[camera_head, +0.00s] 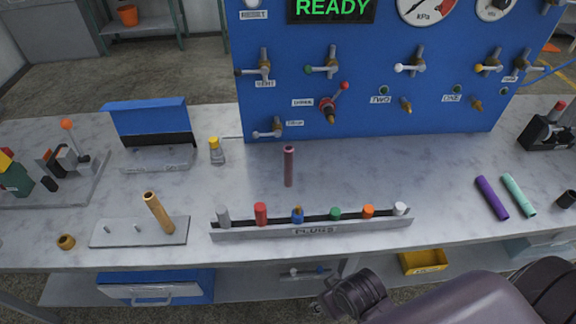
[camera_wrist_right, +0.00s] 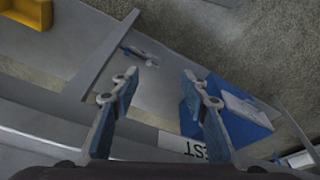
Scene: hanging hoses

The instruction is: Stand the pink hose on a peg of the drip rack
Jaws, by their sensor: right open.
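The pink hose (camera_head: 289,167) is a short dusky-pink tube standing upright on the worktop, behind the plug holder. The drip rack (camera_head: 180,232) is a pale plate at the front left with short pegs. A tan hose (camera_head: 158,213) stands, slightly tilted, at its right end. Two bare pegs, a left one (camera_head: 107,228) and a middle one (camera_head: 137,229), show beside it. My right gripper (camera_wrist_right: 165,88) is open and empty in the right wrist view, with no hose between its fingers. Its fingers are not visible in the head view. My left gripper is not in view.
The plug holder (camera_head: 312,232) with several coloured plugs lies along the front edge. A grey bottle with a yellow cap (camera_head: 216,151) stands left of the pink hose. Purple (camera_head: 492,198) and mint (camera_head: 519,195) tubes lie at the right. The blue panel (camera_head: 370,110) rises behind.

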